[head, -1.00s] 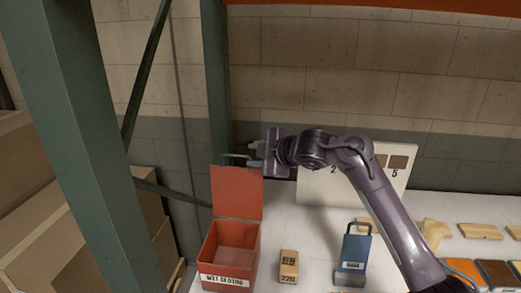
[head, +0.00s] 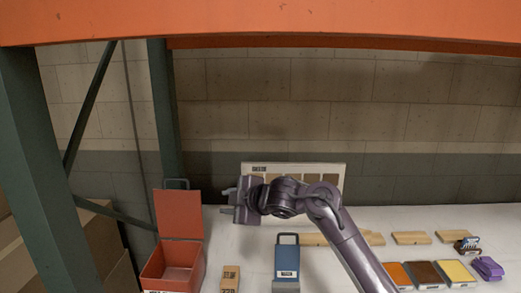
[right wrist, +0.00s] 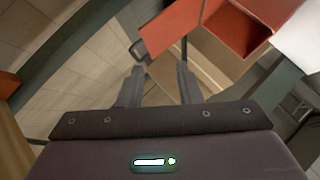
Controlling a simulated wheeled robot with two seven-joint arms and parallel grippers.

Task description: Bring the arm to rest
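My right gripper (head: 229,202) is held above the white table, with its fingers pointing left toward the raised lid of the red bin. In the right wrist view its two fingers (right wrist: 160,86) stand apart with nothing between them. The right arm reaches in from the lower right of the head view. My left gripper does not show in either view.
A red bin (head: 151,271) with its lid (head: 179,214) raised stands at the left. A small wooden block (head: 230,279) and a blue holder (head: 287,259) stand in front. A panel (head: 345,171) stands behind the arm. Colored trays (head: 425,274) and wooden pieces (head: 411,238) lie right. A green post (head: 165,110) rises left.

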